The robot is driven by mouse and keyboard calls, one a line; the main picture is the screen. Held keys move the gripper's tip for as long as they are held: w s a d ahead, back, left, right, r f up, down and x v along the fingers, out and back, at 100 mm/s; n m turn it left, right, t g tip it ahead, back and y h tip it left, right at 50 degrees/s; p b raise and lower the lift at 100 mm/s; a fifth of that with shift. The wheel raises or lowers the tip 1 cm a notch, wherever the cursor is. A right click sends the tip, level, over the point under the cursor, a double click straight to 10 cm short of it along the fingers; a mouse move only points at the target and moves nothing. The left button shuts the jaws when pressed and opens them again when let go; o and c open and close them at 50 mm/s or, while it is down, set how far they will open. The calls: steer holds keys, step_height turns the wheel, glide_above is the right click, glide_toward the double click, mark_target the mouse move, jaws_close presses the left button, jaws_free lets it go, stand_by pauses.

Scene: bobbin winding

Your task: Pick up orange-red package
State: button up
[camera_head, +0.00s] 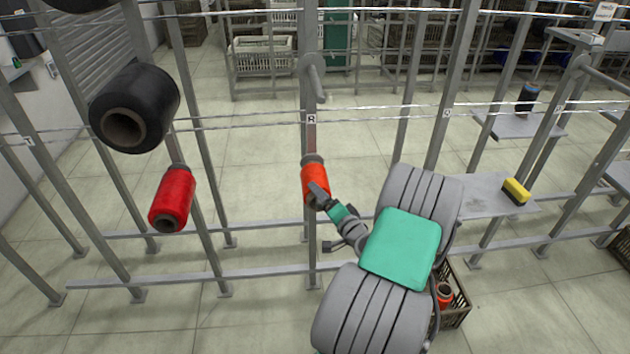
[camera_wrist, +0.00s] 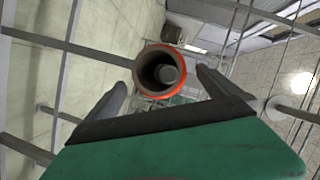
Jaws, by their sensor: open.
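The orange-red package (camera_head: 314,180) is a bobbin on the middle post of the rack in the head view. In the wrist view its round open end (camera_wrist: 163,71), with an orange-red rim and grey hollow core, faces the camera. My gripper (camera_head: 318,194) is at the lower part of the package in the head view. In the wrist view my gripper (camera_wrist: 160,82) is open, with one finger on each side of the package's end. I cannot tell whether either finger touches it. Part of the package is hidden behind the gripper in the head view.
A red bobbin (camera_head: 173,199) and a large black bobbin (camera_head: 134,108) hang on the rack to the left. A crate (camera_head: 457,312) with an orange-red bobbin is behind my arm. A yellow block (camera_head: 516,191) lies on a shelf at right. Metal posts and rails surround the package.

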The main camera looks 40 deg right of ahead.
mark_target(312, 171)
steer(key=x, duration=0.5)
steer(key=shift+d, duration=0.1)
steer(key=shift+c, duration=0.6)
steer(key=c, duration=1.5)
